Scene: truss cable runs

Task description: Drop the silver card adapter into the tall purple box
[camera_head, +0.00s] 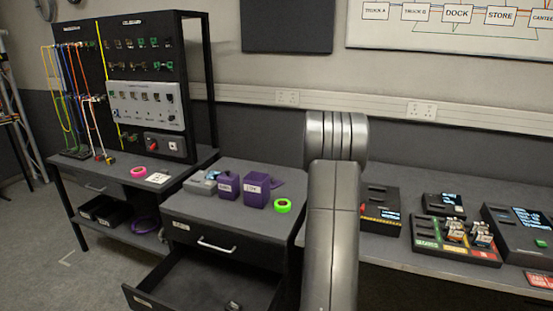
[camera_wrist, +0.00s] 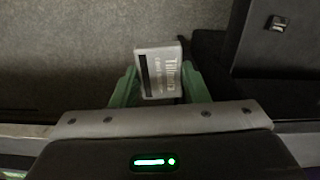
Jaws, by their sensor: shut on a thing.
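My gripper (camera_wrist: 159,78) shows in the wrist view, its green fingers shut on the silver card adapter (camera_wrist: 160,68), a flat pale piece with a dark stripe and printed lettering. The grey floor lies beneath it. In the head view the gripper and adapter are hidden. The tall purple box (camera_head: 256,192) stands on the drawer cabinet in the head view, with a white label on its front. A shorter labelled purple box (camera_head: 227,188) stands to its left. The wrist view shows neither box clearly.
A grey device (camera_head: 201,183) and a green ring (camera_head: 283,206) flank the boxes on the cabinet top. The cabinet's lower drawer (camera_head: 190,290) is pulled open. A cable rack (camera_head: 140,85) stands left; a bench with several devices (camera_head: 455,240) lies right of my arm.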

